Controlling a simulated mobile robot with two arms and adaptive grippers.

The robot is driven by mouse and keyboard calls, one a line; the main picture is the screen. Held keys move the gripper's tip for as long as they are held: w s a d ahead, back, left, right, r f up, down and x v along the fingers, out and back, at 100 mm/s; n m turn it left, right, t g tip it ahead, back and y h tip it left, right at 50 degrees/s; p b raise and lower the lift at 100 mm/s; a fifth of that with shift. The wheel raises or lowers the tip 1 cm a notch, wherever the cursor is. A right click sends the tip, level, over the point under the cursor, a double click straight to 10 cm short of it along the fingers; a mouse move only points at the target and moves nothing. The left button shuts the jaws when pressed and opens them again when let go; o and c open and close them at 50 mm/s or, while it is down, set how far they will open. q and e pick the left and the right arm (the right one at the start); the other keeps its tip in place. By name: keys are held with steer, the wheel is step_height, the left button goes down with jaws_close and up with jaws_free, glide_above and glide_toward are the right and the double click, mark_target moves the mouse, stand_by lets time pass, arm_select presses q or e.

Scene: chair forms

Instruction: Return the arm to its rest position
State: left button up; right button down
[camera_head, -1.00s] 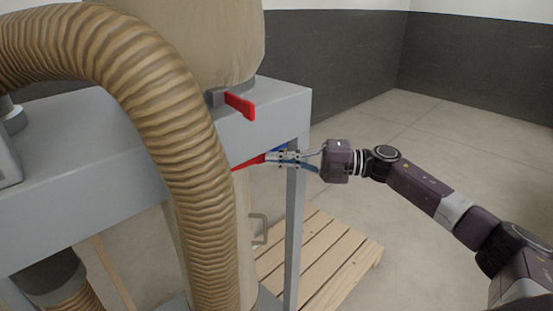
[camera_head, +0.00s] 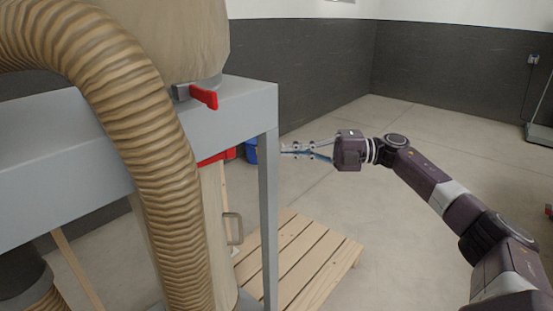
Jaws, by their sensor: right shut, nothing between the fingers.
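My right arm comes in from the lower right. Its gripper (camera_head: 284,150) is shut and empty, pointing left, with its fingertips just right of the grey machine frame's front leg (camera_head: 268,215). It appears apart from the red handle (camera_head: 215,157) under the frame's top beam. My left gripper is not in view.
A ribbed tan hose (camera_head: 140,110) and a cloth bag (camera_head: 160,40) with a red clamp lever (camera_head: 204,96) fill the left. A wooden pallet (camera_head: 300,255) lies on the floor below my gripper. A blue object (camera_head: 251,151) shows behind the leg.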

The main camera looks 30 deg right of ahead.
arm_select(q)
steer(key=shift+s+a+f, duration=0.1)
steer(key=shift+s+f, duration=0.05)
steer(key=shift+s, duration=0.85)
